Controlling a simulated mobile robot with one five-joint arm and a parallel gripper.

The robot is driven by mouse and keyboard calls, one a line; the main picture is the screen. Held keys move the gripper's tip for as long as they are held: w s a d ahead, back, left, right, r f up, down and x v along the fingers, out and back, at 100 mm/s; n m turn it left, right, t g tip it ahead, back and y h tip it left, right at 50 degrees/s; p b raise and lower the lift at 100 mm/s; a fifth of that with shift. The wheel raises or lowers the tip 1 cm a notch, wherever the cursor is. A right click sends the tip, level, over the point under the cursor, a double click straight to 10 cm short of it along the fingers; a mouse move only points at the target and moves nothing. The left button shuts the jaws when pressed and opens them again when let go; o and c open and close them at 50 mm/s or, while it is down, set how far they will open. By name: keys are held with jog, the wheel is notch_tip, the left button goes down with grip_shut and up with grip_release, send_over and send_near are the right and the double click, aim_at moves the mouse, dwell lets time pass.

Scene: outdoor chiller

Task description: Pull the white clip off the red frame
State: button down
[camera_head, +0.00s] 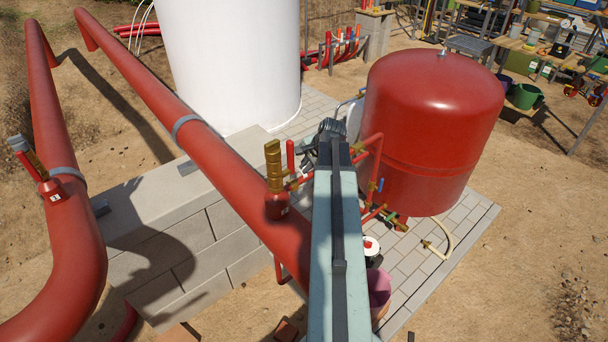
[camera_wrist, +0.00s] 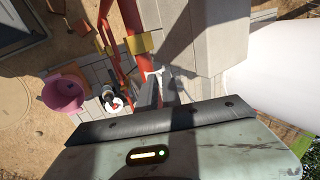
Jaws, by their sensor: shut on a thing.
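The white clip (camera_wrist: 154,73) shows as a small pale piece at the tips of my gripper (camera_wrist: 159,84) in the wrist view. My gripper is shut on it. The red frame (camera_wrist: 130,22) of thin pipes runs right beside the clip in that view; I cannot tell whether they touch. In the head view my gripper (camera_head: 329,130) is dark and reaches in beside the red frame (camera_head: 377,160), left of the red tank. The clip is hidden there behind the gripper and arm.
A large red tank (camera_head: 432,115) stands close on the right. Brass valves (camera_head: 273,165) and a thick red pipe (camera_head: 215,150) lie on the left, above a block wall (camera_head: 180,245). A pink bucket (camera_wrist: 64,92) stands below on paving.

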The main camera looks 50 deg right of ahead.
aim_at(305, 175)
jog(key=shift+w+r+p, duration=0.15)
jog(key=shift+r+p, duration=0.8)
jog(key=shift+p, duration=0.15)
jog(key=shift+r+p, duration=0.55)
jog(key=shift+r, duration=0.05)
jog(key=shift+f, duration=0.1)
jog(key=shift+f, duration=0.1)
dwell(0.7)
